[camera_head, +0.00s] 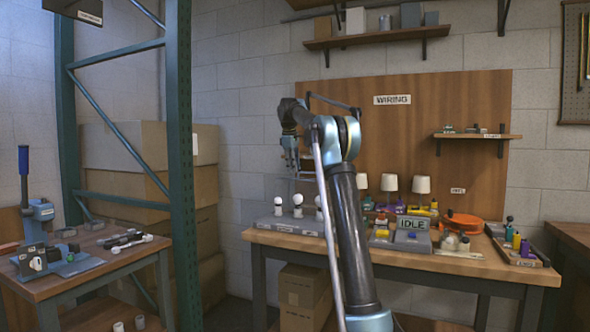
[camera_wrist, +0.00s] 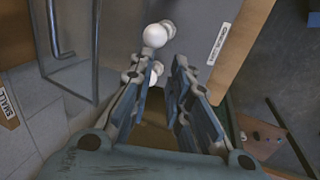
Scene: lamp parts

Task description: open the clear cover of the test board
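My gripper (camera_head: 295,167) is above the left end of the workbench, over a grey board (camera_head: 288,226) with white round bulbs (camera_head: 297,203). In the wrist view its two fingers (camera_wrist: 160,72) are apart with nothing held between them. White bulbs (camera_wrist: 155,35) lie beyond the fingertips. A see-through panel (camera_wrist: 80,45) with a dark bar handle (camera_wrist: 54,30) is at upper left in that view, apart from the fingers; I cannot tell for certain that it is the clear cover. A grey unit with an IDLE sign (camera_head: 413,222) stands mid-bench. No cover is distinguishable in the head view.
Lamps with white shades (camera_head: 390,184), an orange round item (camera_head: 463,222) and a parts tray (camera_head: 520,250) crowd the right bench. A green rack post (camera_head: 181,170) stands left. A side table (camera_head: 85,262) holds a press. A wooden WIRING backboard (camera_head: 430,130) rises behind.

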